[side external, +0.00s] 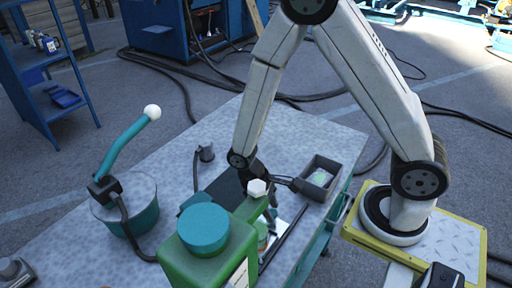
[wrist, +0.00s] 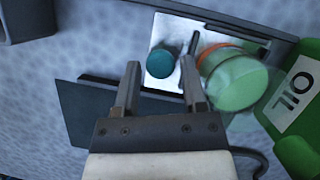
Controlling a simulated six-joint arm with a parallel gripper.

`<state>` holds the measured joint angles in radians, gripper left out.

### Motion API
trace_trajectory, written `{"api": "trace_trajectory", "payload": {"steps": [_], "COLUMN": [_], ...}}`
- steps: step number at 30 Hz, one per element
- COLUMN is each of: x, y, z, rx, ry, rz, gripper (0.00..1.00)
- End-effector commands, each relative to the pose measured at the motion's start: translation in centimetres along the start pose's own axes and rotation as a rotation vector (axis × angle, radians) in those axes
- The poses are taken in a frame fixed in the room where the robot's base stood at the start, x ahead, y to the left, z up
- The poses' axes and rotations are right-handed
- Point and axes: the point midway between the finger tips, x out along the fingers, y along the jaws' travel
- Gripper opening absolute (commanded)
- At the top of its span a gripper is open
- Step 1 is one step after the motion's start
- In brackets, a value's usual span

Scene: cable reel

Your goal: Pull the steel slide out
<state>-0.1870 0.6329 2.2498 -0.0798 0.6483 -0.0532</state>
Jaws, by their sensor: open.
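The steel slide (wrist: 171,32) is a bright flat plate in the wrist view, running out beside a dark plate (wrist: 85,112). A round teal knob (wrist: 160,62) stands on it. In the side view, part of the slide (side external: 292,213) shows behind the green can. My gripper (wrist: 160,70) is open and empty, its two fingers on either side of the knob in the picture. I cannot tell whether they are level with it or touch it. In the side view my gripper (side external: 262,180) is low over the bench, its fingertips partly hidden.
A clear green jar with an orange rim (wrist: 232,78) stands right of the knob, near the green oil can (wrist: 298,110). In the side view are a dark open box (side external: 321,172) and a teal drum (side external: 130,219) with a crank handle.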

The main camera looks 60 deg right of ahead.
Motion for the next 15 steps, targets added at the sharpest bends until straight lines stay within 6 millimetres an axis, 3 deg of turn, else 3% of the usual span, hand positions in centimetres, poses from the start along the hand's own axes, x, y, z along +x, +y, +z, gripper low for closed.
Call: {"api": "trace_trajectory", "payload": {"steps": [1, 2, 6, 15], "x": [-0.01, -0.01, -0.03, -0.06], "y": [0.00, 0.00, 0.00, 0.00], "z": [0.00, 0.00, -0.01, -0.03], "rx": [0.000, 0.000, 0.000, -0.001], "ry": [0.000, 0.000, 0.000, 0.001], "rz": [0.000, 0.000, 0.000, 0.000], "gripper": [0.54, 0.47, 0.03, 0.00]}}
